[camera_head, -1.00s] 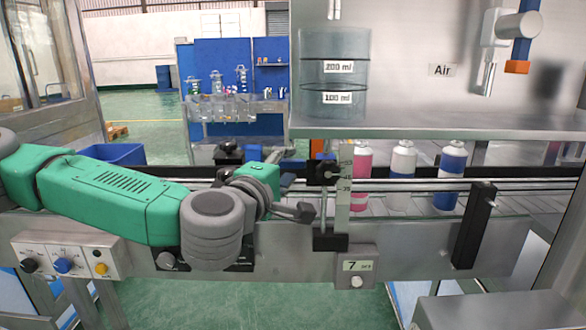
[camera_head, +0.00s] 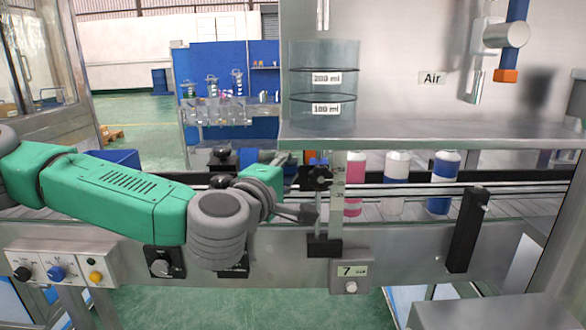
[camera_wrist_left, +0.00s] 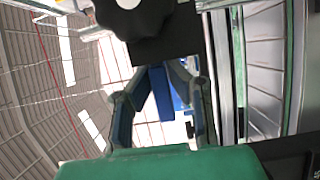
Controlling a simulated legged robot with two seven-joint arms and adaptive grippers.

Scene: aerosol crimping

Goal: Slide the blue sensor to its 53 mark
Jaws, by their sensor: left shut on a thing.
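The blue sensor shows as a small blue patch (camera_head: 309,157) at the black clamp block, which carries a black knob (camera_head: 318,178). The block sits on an upright ruler (camera_head: 337,195); its small numbers are too blurred to read surely. My left gripper (camera_head: 287,163) reaches the block from the left, its fingertips partly hidden. In the left wrist view, the fingers (camera_wrist_left: 160,72) close in at the black block (camera_wrist_left: 165,48), with the knob (camera_wrist_left: 135,14) above. A blue piece (camera_wrist_left: 165,100) shows between the fingers. My right gripper is not in view.
Pink (camera_head: 352,180), white-and-blue (camera_head: 396,182) and blue (camera_head: 441,183) containers stand on the conveyor behind the ruler. A black post (camera_head: 465,230) stands right. A steel shelf (camera_head: 440,130) overhangs above.

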